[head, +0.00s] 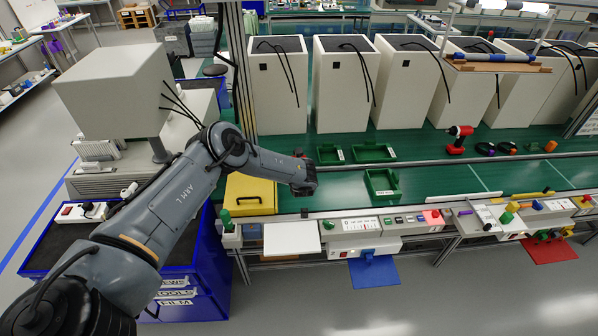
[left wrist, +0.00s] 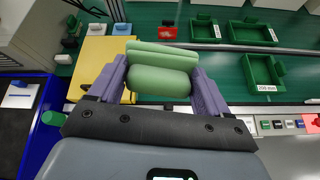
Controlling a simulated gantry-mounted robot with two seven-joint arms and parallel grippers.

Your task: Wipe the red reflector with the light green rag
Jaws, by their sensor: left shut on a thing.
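The light green rag (left wrist: 162,80) is a folded, roll-like piece between the purple fingers of my left gripper (left wrist: 162,65) in the left wrist view. The gripper is shut on it. In the head view my left gripper (head: 303,176) is dark and small over the green bench, right of the yellow case, and the rag cannot be made out there. A red object (left wrist: 168,29), which looks like the red reflector, is on the green surface beyond the rag in the left wrist view. A gap shows between them. My right gripper is in neither view.
A yellow case (head: 252,194) lies left of the gripper. Green trays (head: 382,183) lie to its right. White cabinets (head: 345,85) line the back of the bench. A red drill (head: 459,140) stands farther right. A control strip (head: 355,224) runs along the front edge.

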